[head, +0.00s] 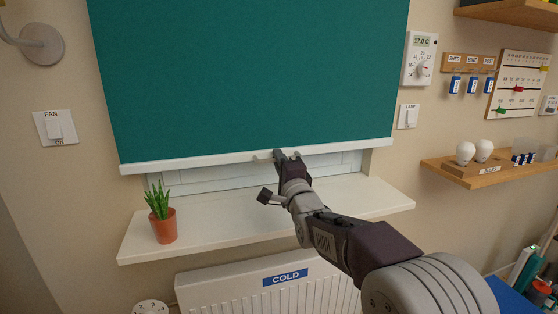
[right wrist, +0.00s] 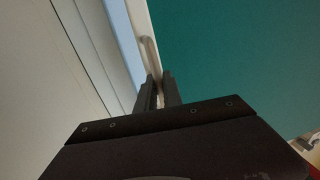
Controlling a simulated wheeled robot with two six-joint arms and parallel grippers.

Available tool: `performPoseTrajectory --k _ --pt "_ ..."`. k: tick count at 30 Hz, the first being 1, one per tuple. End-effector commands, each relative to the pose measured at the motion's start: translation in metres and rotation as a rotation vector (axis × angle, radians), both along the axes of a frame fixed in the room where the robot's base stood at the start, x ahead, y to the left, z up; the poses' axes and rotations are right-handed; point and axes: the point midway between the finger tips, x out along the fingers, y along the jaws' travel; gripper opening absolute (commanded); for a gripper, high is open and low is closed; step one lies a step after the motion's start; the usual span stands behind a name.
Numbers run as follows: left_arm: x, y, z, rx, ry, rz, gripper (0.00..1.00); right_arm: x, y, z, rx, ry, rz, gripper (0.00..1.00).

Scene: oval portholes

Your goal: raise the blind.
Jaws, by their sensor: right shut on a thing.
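The teal blind (head: 250,75) hangs over the window, lowered almost to the sill, with a thin strip of window below it. Its white bottom bar (head: 190,160) runs across its lower edge. My right gripper (head: 285,155) is at the middle of this bar, shut on the bar's small handle. In the right wrist view, the gripper fingers (right wrist: 157,92) close around the pale handle (right wrist: 150,55), with the teal blind (right wrist: 230,60) to the right. The fingertips partly hide the handle. My left gripper is not in view.
The white sill (head: 225,220) below holds a potted plant (head: 163,227) at its left. A radiator (head: 250,293) marked COLD is underneath. To the right are a thermostat (head: 419,58), a lamp switch (head: 408,116) and a wooden shelf (head: 485,178) with bulbs.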

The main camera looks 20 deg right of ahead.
Motion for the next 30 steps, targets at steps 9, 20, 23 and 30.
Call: performPoseTrajectory --k 9,20,23,30 --pt "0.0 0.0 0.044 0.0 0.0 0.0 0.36 0.0 0.0 0.069 0.0 -0.009 -0.001 0.0" --pt "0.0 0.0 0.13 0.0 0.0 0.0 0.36 -0.001 0.0 0.201 0.001 -0.01 -0.001 0.0" --pt "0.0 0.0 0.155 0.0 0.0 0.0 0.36 -0.001 0.0 0.237 0.0 -0.009 -0.001 0.0" --pt "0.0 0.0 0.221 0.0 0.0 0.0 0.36 -0.001 0.0 0.325 0.0 -0.009 -0.001 0.0"
